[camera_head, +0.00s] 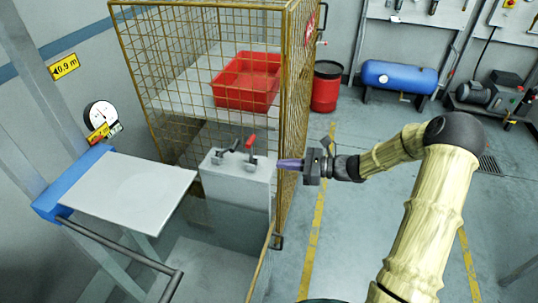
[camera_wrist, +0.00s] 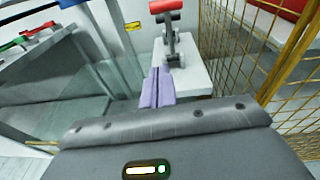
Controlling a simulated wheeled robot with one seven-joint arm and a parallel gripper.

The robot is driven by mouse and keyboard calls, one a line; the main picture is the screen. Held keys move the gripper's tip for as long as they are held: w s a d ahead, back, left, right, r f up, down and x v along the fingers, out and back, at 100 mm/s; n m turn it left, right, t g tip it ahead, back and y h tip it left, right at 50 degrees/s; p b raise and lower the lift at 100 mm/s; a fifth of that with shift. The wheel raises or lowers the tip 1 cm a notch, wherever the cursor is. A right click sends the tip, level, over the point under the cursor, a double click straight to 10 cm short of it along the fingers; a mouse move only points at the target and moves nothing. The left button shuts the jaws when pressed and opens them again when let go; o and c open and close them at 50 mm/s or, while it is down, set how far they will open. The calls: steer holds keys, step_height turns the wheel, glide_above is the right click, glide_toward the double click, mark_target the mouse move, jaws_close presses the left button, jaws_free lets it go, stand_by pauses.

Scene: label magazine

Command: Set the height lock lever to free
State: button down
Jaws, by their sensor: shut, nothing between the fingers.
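Two small levers stand on top of a grey pedestal (camera_head: 236,185): one with a red handle (camera_head: 251,141) and one with a dark handle (camera_head: 226,150) to its left. I see no readable label that tells which is the height lock lever or where free is. My gripper (camera_head: 289,164) is shut and empty, its purple fingers just right of the pedestal top in the head view. In the wrist view the shut fingertips (camera_wrist: 158,75) point at the pedestal top, just short of a grey lever with a red handle (camera_wrist: 165,6). Fingers and lever appear apart.
A yellow mesh cage (camera_head: 293,100) rises behind and beside the pedestal, close to my gripper. A red crate (camera_head: 246,95) sits inside it. A white platform (camera_head: 125,190) with a blue edge is at left, below a dial gauge (camera_head: 100,115). Open floor lies to the right.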

steer(key=s+a+f+n+g+h, duration=0.1)
steer(key=s+f+n+g+h, duration=0.2)
steer(key=s+n+g+h, duration=0.8)
steer(key=s+d+r+n+t+h, duration=0.2)
steer(key=s+d+r+n+t, duration=0.1)
steer(key=s+n+t, duration=0.1)
steer(key=s+d+r+n+t+h, duration=0.2)
steer(key=s+d+r+n+t, duration=0.1)
steer(key=s+n, duration=0.3)
steer(key=shift+s+d+t+h, duration=0.3)
steer(key=shift+s+d+t, duration=0.25)
steer(key=shift+t, duration=0.35)
steer(key=shift+a, duration=0.1)
